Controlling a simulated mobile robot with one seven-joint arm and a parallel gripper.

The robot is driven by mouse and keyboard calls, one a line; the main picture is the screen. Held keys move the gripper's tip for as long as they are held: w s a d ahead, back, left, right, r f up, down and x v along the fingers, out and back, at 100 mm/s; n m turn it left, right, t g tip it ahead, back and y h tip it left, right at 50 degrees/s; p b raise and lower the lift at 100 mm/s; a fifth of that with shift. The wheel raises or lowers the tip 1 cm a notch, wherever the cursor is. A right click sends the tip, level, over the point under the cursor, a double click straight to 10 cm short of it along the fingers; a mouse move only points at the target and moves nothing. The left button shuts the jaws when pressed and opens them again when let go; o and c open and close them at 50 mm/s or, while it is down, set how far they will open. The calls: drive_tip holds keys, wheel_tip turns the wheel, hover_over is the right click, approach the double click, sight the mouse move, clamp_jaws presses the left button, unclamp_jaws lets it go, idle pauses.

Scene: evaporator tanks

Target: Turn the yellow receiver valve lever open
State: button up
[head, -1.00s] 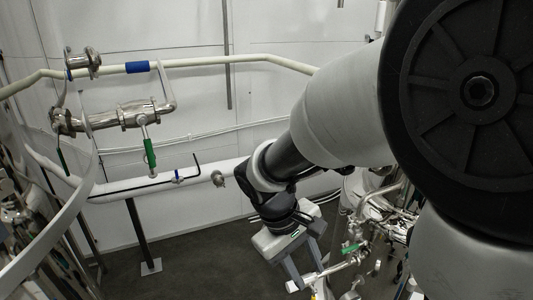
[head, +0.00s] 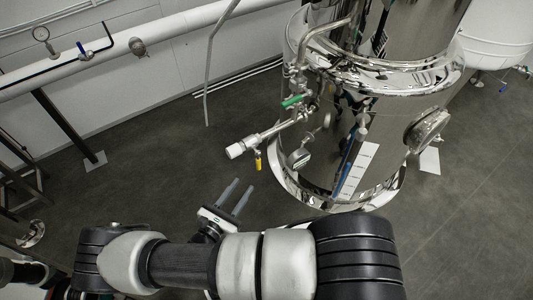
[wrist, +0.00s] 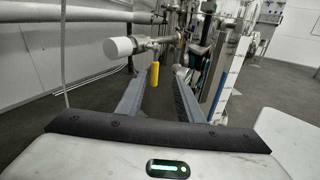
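The yellow valve lever (head: 258,163) hangs down from a metal pipe (head: 265,135) with a white end cap (head: 235,150), beside the shiny tank. In the wrist view the lever (wrist: 154,75) points straight down, ahead of my gripper and between the lines of its two fingers. My gripper (head: 241,190) is open and empty, its fingers spread apart in the wrist view (wrist: 154,90). In the head view it is below and left of the lever, with a gap between fingertips and lever.
A polished tank (head: 375,130) stands to the right. A green lever (head: 292,101) sits on the pipework above the yellow one. A white wall pipe (head: 100,58) with a gauge (head: 41,34) runs along the back left. The dark floor (head: 150,150) left of the valve is clear.

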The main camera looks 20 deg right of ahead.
sight(258, 160)
drive_tip(key=w+d+f+n+t+y+b, duration=0.1)
drive_tip(key=w+d+f+n+b, duration=0.1)
drive_tip(key=w+d, duration=0.9)
drive_tip(key=w, duration=0.3)
drive_tip(key=shift+d+f+t+b, duration=0.25)
drive_tip(key=shift+f+t+b, duration=0.05)
drive_tip(key=shift+f+b, duration=0.1)
clamp_jaws()
